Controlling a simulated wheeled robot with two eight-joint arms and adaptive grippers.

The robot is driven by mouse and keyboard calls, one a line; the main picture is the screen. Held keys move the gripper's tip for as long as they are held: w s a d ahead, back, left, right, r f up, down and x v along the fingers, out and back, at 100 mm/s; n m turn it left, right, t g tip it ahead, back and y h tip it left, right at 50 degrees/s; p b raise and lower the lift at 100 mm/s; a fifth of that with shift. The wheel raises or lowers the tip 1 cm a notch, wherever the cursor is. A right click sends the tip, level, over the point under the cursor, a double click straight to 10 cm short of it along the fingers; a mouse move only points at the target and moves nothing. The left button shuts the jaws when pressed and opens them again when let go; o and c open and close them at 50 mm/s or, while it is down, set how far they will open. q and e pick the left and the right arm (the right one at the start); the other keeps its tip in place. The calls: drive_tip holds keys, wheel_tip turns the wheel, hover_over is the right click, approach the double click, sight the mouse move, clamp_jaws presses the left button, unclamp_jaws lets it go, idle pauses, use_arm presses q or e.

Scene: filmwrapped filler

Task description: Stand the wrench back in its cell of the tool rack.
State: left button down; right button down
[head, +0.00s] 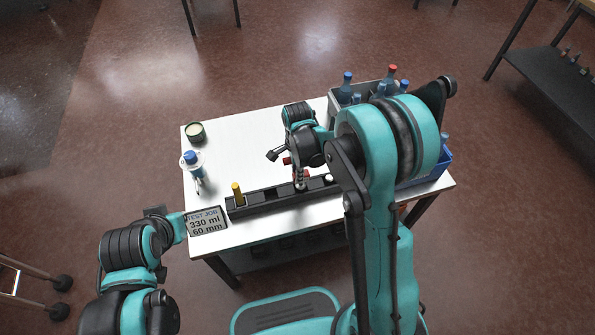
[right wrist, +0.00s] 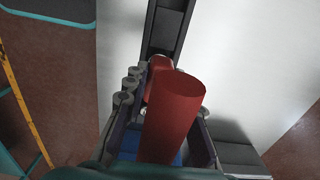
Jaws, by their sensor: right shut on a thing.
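The black tool rack (head: 268,203) lies along the front of the white table, and part of it shows in the right wrist view (right wrist: 167,30). A yellow-handled tool (head: 237,192) stands at its left end. My right gripper (head: 300,178) is over the rack, right of its middle, shut on a red-handled tool, which I take to be the wrench (right wrist: 174,115). Its lower end is hidden, so I cannot tell whether it is in a cell. My left gripper (head: 158,213) is off the table's left front corner; its fingers are unclear.
A sign (head: 206,222) is at the left front corner. A grey crate (head: 341,108) with bottles and a blue bin (head: 435,172) are at the right. The table's back middle is clear.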

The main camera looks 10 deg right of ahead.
drive_tip(key=shift+f+b, duration=0.55)
drive_tip(key=shift+f, duration=0.9)
drive_tip(key=c, duration=1.2)
unclamp_jaws()
drive_tip(key=shift+r, duration=0.1)
wheel_tip(320, 180, up, 12)
drive_tip(key=shift+f, duration=0.1)
